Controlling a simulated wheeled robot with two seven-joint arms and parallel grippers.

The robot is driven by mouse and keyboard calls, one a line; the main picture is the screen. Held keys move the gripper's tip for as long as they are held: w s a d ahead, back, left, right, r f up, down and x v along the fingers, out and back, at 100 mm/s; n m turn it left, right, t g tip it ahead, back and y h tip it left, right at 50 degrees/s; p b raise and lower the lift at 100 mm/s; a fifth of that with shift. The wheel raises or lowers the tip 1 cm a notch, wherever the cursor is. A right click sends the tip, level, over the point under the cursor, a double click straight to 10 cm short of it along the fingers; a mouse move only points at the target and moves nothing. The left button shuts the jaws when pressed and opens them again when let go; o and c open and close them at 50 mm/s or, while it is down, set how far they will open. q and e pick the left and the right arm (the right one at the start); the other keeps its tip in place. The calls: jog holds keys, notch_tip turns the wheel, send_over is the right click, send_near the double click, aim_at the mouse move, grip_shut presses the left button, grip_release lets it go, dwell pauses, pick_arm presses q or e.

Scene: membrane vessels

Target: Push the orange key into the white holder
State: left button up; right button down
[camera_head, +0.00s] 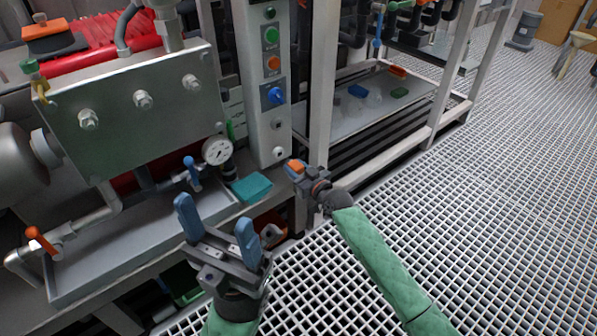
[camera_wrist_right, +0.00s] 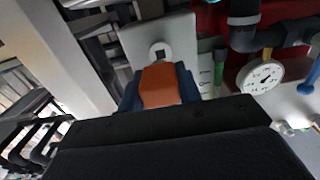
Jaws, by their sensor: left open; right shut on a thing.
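The orange key (camera_head: 297,166) is between the fingers of my right gripper (camera_head: 295,170), which is shut on it. In the right wrist view the orange key (camera_wrist_right: 160,86) sticks out between the dark blue fingers. The white holder (camera_head: 279,153) is a small round fitting low on the grey control column. In the right wrist view the white holder (camera_wrist_right: 160,50) shows a dark slot just beyond the key. The key looks close to it but apart; the exact gap is hard to tell. My left gripper (camera_head: 216,226) is open and empty, left of the column.
The control column (camera_head: 262,117) carries green, orange and blue controls. A pressure gauge (camera_head: 217,151) and a teal block (camera_head: 250,187) are left of the holder. A rack post (camera_head: 322,90) stands close on the right. Grating floor (camera_head: 480,210) is clear at right.

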jog(key=shift+b+x, duration=0.6)
jog(key=shift+x, duration=1.4)
jog(key=shift+r+p, duration=0.1)
jog(key=shift+p, duration=0.4)
dwell(0.8)
jog(key=shift+w+a, duration=0.35)
jog(key=shift+w, duration=0.2)
dwell(0.5)
jog(key=c, duration=0.9)
grip_release()
